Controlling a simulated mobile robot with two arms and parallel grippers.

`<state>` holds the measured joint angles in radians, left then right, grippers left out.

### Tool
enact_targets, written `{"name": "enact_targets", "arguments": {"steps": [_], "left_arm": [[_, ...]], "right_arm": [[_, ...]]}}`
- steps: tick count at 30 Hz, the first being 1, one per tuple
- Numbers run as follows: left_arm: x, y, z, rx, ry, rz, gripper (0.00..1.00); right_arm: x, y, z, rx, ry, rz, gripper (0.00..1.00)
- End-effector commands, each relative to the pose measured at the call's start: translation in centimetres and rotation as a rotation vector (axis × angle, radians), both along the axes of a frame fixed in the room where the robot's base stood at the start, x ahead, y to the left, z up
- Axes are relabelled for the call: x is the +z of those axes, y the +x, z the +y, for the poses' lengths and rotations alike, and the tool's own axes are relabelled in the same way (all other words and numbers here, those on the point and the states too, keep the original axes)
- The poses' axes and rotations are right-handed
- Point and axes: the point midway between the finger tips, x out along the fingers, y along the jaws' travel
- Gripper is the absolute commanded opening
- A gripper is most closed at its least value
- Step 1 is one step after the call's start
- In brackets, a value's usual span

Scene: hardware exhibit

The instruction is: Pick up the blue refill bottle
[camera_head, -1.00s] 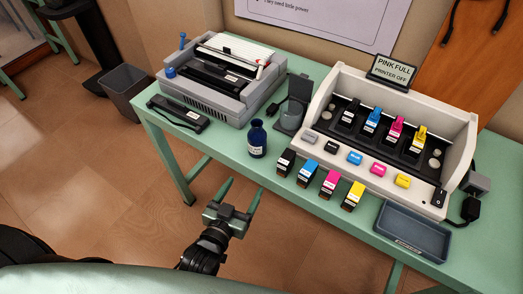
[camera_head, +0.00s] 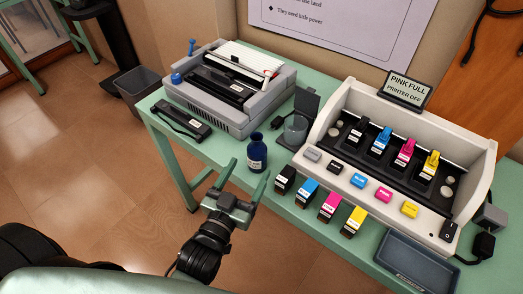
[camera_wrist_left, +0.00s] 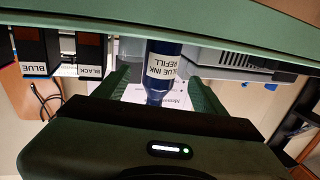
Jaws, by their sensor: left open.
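The blue refill bottle (camera_head: 257,155) stands upright near the front edge of the green table, a dark blue bottle with a white label. In the left wrist view the bottle (camera_wrist_left: 163,62) appears upside down, its label reading "BLUE INK REFILL", and it lines up between the two green fingers. My left gripper (camera_head: 248,170) is open and empty, just in front of the bottle at the table's edge. Its fingers also show in the left wrist view (camera_wrist_left: 161,90). Whether a finger touches the bottle cannot be told. My right gripper is not in view.
Ink cartridges, black (camera_head: 285,179) and blue (camera_head: 307,192) among them, stand right of the bottle before the white printer (camera_head: 467,180). A tray (camera_head: 415,268) sits front right.

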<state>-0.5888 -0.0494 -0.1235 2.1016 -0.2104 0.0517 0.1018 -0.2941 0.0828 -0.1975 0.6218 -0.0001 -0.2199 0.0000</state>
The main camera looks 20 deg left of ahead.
Motion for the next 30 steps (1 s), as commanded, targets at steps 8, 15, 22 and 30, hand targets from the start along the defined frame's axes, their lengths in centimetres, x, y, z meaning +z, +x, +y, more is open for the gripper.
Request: {"name": "enact_targets", "arguments": {"steps": [8,15,22,30], "left_arm": [[0.3,3.4,-0.3,0.0,0.001,-0.003,0.71],[0.2,6.6,-0.7,-0.001,0.0,0.0,0.71],[0.1,7.1,-0.8,-0.001,-0.001,0.001,0.71],[0.1,7.1,-0.8,-0.001,0.0,0.001,0.15]], "right_arm": [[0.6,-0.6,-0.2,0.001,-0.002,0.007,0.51],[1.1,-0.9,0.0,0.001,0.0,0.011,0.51],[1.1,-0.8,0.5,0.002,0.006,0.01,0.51],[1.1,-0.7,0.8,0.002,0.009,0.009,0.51]]}}
